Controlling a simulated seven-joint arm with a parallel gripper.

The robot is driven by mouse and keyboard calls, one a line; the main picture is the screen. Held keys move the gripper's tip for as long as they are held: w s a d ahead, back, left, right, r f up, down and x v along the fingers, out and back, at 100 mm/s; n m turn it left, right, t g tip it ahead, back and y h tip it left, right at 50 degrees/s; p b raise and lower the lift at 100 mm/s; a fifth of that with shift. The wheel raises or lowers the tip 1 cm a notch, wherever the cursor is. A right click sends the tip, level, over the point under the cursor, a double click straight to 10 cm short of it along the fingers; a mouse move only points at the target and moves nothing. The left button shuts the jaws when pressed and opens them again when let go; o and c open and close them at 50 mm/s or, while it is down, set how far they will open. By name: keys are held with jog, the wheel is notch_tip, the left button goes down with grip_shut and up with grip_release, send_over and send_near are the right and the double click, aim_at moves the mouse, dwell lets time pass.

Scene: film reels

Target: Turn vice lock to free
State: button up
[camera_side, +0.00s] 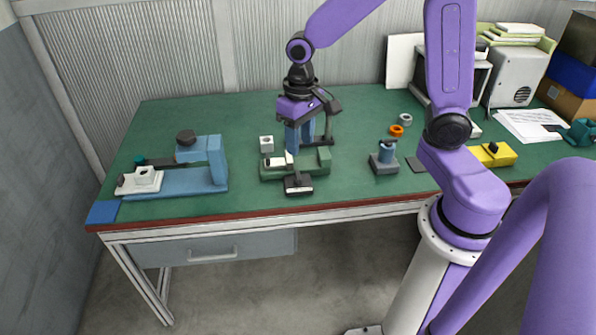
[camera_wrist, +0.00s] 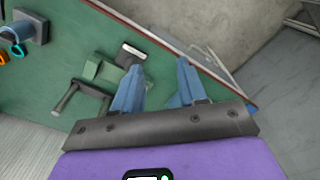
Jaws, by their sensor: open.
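The green vice (camera_side: 318,166) stands on the green bench near its front edge. A dark block with a pale top (camera_side: 299,184) sits at its front end. In the wrist view the vice (camera_wrist: 103,72) is left of my fingers, with a dark bar (camera_wrist: 68,97) at one side and the pale-faced block (camera_wrist: 131,54) at the other. Which part is the lock, and its setting, I cannot tell. My gripper (camera_side: 299,150) points down over the vice, its blue fingers apart and empty. It also shows in the wrist view (camera_wrist: 160,68). Contact with the vice is unclear.
A blue press-like fixture (camera_side: 190,178) stands at left. A white nut-like block (camera_side: 266,143) is behind the vice. A grey-blue post (camera_side: 385,158), orange ring (camera_side: 397,130) and yellow block (camera_side: 494,154) are at right. Bench between fixture and vice is clear.

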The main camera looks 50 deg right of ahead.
jog(key=w+d+f+m, duration=0.3)
jog(key=w+d+m, duration=0.2)
jog(key=w+d, duration=0.2)
jog(key=m, duration=0.4)
send_near(298, 175)
notch_tip(298, 175, down, 8)
jog(key=shift+w+f, duration=0.15)
jog(key=shift+f, duration=0.05)
grip_shut()
